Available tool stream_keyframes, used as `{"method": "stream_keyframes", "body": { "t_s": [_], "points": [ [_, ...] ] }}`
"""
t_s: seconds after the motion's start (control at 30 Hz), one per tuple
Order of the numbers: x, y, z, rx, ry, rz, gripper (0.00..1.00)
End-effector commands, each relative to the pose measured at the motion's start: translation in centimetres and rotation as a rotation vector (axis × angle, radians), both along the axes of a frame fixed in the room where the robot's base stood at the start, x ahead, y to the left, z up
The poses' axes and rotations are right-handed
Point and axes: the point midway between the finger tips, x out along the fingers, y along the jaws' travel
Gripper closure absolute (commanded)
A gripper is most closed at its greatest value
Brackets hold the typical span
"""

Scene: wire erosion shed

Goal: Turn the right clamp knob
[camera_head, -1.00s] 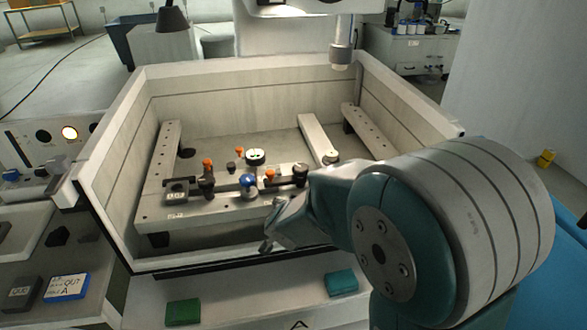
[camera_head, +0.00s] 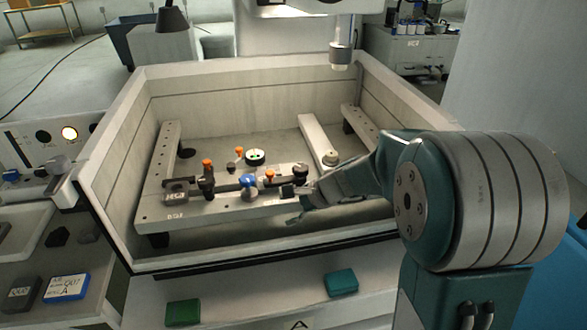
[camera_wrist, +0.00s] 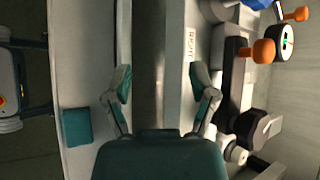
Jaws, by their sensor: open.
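The right clamp knob (camera_head: 300,172) is a dark round knob at the right end of the clamp bar in the tank. In the wrist view it appears as a dark lobed knob (camera_wrist: 262,122), right of my gripper. My gripper (camera_head: 297,197) is open just in front of the knob in the head view, apart from it. In the wrist view my gripper (camera_wrist: 162,82) has its two fingers spread with nothing between them. A "RIGHT" label (camera_wrist: 190,43) lies beside the right finger.
A blue knob (camera_head: 248,182), orange-topped handles (camera_head: 207,164) and a round dial (camera_head: 255,157) crowd the fixture left of the knob. Tank walls (camera_head: 110,150) surround it. A machine head (camera_head: 341,52) hangs above the back. Green blocks (camera_head: 183,312) lie on the front ledge.

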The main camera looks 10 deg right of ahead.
Motion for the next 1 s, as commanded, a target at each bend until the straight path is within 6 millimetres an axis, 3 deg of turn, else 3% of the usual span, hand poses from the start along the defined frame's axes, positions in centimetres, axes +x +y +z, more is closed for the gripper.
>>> {"method": "stream_keyframes", "body": {
  "t_s": [0.4,0.6,0.8,1.0],
  "points": [
    [-0.3,-3.3,6.2,0.53,0.214,-0.023,0.26],
    [3.6,-6.5,5.0,0.784,0.278,-0.149,0.26],
    [6.0,-9.2,3.8,0.951,0.3,-0.239,0.26],
    [6.8,-9.5,3.6,0.991,0.303,-0.257,0.26]
  ]
}}
